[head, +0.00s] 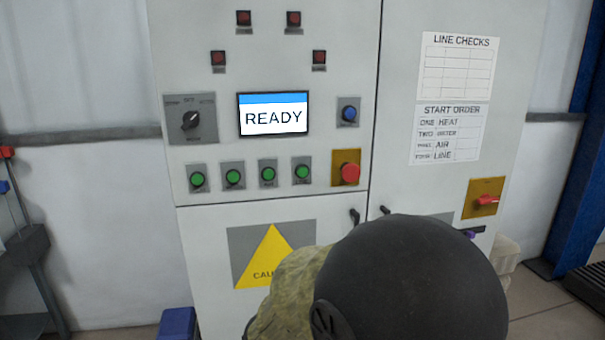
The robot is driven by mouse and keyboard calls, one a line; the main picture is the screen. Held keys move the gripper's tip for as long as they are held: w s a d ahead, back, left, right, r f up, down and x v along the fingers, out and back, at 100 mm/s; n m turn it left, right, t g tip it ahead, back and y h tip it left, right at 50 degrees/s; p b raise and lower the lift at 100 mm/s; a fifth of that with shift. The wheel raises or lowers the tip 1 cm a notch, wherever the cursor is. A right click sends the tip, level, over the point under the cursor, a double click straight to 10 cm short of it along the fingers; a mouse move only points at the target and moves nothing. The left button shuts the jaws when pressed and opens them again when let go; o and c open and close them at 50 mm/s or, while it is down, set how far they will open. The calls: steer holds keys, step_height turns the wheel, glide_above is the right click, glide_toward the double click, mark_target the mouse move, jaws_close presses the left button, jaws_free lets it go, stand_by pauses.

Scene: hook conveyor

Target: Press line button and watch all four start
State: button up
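A light grey control cabinet (270,55) fills the middle of the head view. Its screen (273,115) reads READY. A row of green buttons runs below it, from the leftmost green button (198,179) to the rightmost green button (302,172); their labels are too small to read, so I cannot tell which is the line button. Dark red lamps sit above the screen, two at the top (244,18) (293,19) and two lower (219,58) (319,57); all look unlit. A START ORDER sheet (447,135) lists HEAT first and LINE last. My gripper is not in view.
A red mushroom button (350,173) on a yellow plate stands right of the green row.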

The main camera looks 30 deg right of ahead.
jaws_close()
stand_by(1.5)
